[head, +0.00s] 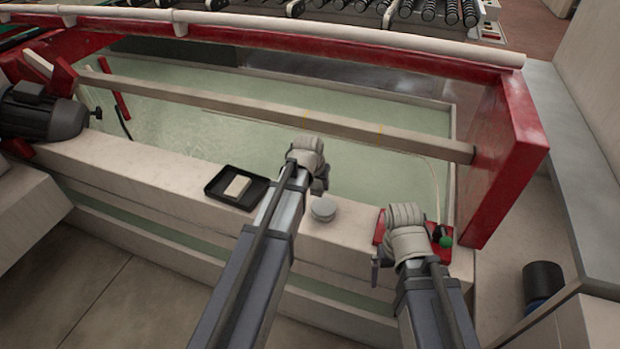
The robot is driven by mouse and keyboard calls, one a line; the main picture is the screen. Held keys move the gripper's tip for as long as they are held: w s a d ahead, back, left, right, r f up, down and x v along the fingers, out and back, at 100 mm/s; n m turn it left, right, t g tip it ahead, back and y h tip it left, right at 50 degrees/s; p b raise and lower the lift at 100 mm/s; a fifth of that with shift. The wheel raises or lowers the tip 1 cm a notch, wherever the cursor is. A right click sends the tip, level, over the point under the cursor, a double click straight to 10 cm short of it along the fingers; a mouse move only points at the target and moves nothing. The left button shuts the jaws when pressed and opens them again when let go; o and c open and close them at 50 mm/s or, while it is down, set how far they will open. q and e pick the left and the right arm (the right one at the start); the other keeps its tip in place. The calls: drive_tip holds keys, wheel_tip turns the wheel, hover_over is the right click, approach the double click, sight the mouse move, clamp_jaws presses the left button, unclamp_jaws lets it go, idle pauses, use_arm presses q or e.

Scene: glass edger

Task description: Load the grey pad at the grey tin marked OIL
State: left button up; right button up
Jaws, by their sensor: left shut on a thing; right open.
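A round grey tin (323,209) stands on the pale ledge at the front of the basin. Its lettering is too small to read. My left gripper (320,185) is just behind and above the tin, beside the basin's edge. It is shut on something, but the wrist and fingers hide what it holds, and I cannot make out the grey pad. My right gripper (384,268) is open, low over the right part of the ledge, in front of a red tray (378,232).
A black tray (217,184) with a cream block (237,187) lies on the ledge left of the tin. A green-ended item (445,241) is at the red tray. A beam (250,107) crosses above the basin. A motor (42,113) sits at the left.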

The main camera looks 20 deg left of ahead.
sight(325, 204)
use_arm(q)
drive_tip(key=shift+d, duration=1)
use_arm(e)
drive_tip(key=shift+d, duration=0.45)
use_arm(q)
wheel_tip(325, 204, down, 6)
drive_tip(key=b, duration=0.6)
use_arm(e)
wheel_tip(325, 204, down, 6)
drive_tip(key=shift+r, duration=0.1)
use_arm(q)
drive_tip(key=shift+s+f+b, duration=0.1)
drive_tip(key=shift+f+b, duration=0.35)
drive_tip(key=shift+b, duration=0.1)
use_arm(e)
drive_tip(key=shift+f, duration=0.55)
use_arm(q)
drive_tip(key=shift+r, duration=0.1)
wheel_tip(325, 204, up, 7)
drive_tip(key=p, duration=0.7)
use_arm(e)
wheel_tip(325, 204, up, 7)
